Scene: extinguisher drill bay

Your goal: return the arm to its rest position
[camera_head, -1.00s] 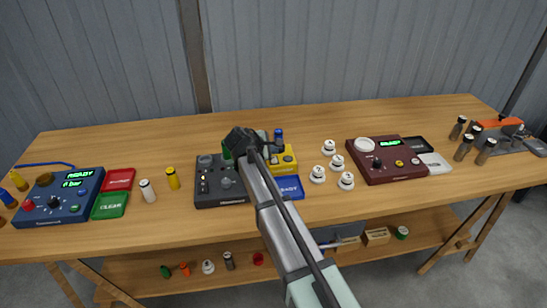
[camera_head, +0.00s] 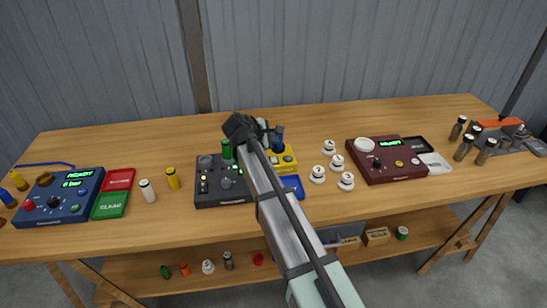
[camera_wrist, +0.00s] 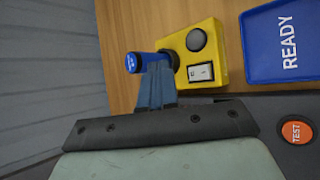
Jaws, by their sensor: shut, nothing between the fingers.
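My arm reaches from the bottom of the head view up over the bench. My gripper (camera_wrist: 155,85) shows in the wrist view as blue-grey fingers, shut and empty. In the head view the gripper end is small and partly hidden by the arm. A blue cylinder (camera_wrist: 140,62) stands at a yellow box just beyond the fingertips in the wrist view; I cannot tell whether they touch. The same blue cylinder (camera_head: 278,142) shows beside the arm's end in the head view. The yellow box (camera_wrist: 204,52) has a black knob and a white rocker switch.
A blue READY tray (camera_wrist: 285,45) and a dark panel (camera_head: 205,190) lie under the arm. A green cylinder (camera_head: 226,150) stands at that panel. White-capped pieces (camera_head: 329,147) and a maroon panel (camera_head: 380,172) are to the right. A blue panel (camera_head: 60,200) is left. The bench (camera_head: 130,135) is clear at the back.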

